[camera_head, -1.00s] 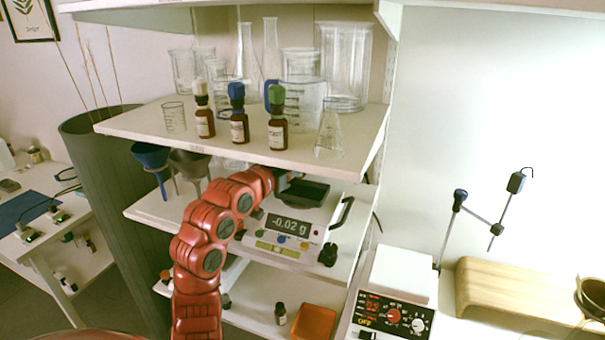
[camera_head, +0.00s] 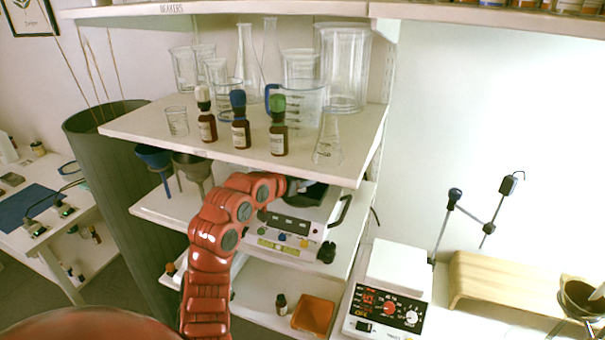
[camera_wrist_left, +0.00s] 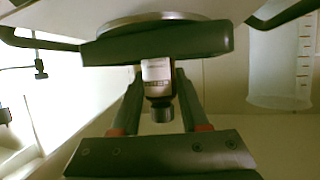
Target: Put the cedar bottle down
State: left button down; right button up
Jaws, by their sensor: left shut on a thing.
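My left gripper (camera_wrist_left: 157,115) is shut on a small dark bottle (camera_wrist_left: 157,75) with a white label and a dark cap. The bottle appears cap-down in the wrist picture, with its base end against or very close to a dark round plate (camera_wrist_left: 205,42). I cannot tell whether they touch. The gripper there is mostly hidden, and the held bottle cannot be made out. The label's text is not legible. My right gripper is not in view.
Bottles with white (camera_head: 207,127), blue (camera_head: 240,134) and green (camera_head: 278,140) caps stand along the top shelf's (camera_head: 150,130) front, with glassware behind. Funnels (camera_head: 193,168) stand left of the arm. A small bottle (camera_head: 281,305) and orange tray (camera_head: 313,316) are on the lower shelf.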

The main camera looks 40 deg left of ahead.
pick_arm(q)
jog(key=shift+f, duration=0.1)
jog(key=shift+f, duration=0.15)
jog(key=shift+c, duration=2.1)
grip_release()
jog(key=shift+r, duration=0.3)
jog(key=shift+s, duration=0.25)
jog(key=b+v, duration=0.3)
jog(key=v, duration=0.8)
jog(key=shift+s, duration=0.3)
